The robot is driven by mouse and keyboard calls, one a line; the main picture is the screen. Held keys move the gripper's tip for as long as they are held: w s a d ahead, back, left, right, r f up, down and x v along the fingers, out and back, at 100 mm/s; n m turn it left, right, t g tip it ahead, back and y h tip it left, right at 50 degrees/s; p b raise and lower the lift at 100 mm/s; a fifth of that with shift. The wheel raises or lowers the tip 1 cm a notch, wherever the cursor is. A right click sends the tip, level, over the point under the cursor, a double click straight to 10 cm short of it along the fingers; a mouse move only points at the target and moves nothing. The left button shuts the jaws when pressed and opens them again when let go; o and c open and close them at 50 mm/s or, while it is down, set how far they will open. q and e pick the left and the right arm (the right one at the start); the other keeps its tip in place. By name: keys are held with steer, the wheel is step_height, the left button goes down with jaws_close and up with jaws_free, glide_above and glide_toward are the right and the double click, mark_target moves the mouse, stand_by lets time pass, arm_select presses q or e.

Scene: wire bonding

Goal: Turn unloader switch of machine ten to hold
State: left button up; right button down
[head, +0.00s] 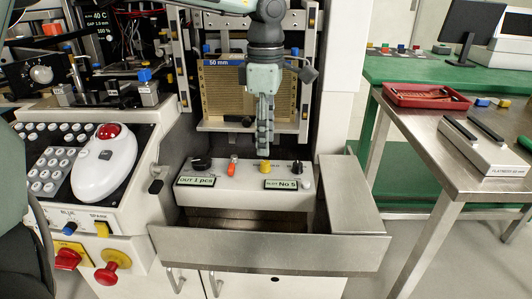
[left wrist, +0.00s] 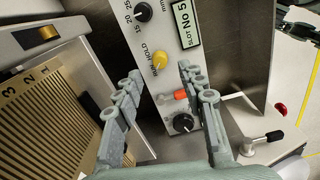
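The unloader panel (head: 245,181) is a pale sloped box with a row of controls and small displays. Its yellow knob (head: 264,166) sits in the row's middle; in the left wrist view the yellow knob (left wrist: 159,60) has RUN and HOLD lettering beside it. Which mark it points to is too small to tell. My left gripper (head: 265,152) points down just above the yellow knob. In the left wrist view its two fingers (left wrist: 160,74) are spread apart with nothing held, the knob showing between the tips. I cannot tell whether they touch it.
Beside the yellow knob are an orange switch (head: 232,169) and black knobs (head: 201,163) (head: 297,166). A slotted magazine (head: 222,92) stands behind the gripper. A metal tray rim (head: 270,249) lies in front. A steel table (head: 452,150) with a red tray (head: 426,96) stands right.

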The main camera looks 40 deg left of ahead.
mark_target(266, 162)
arm_select(q)
steer(key=shift+f, duration=2.75)
jaws_close()
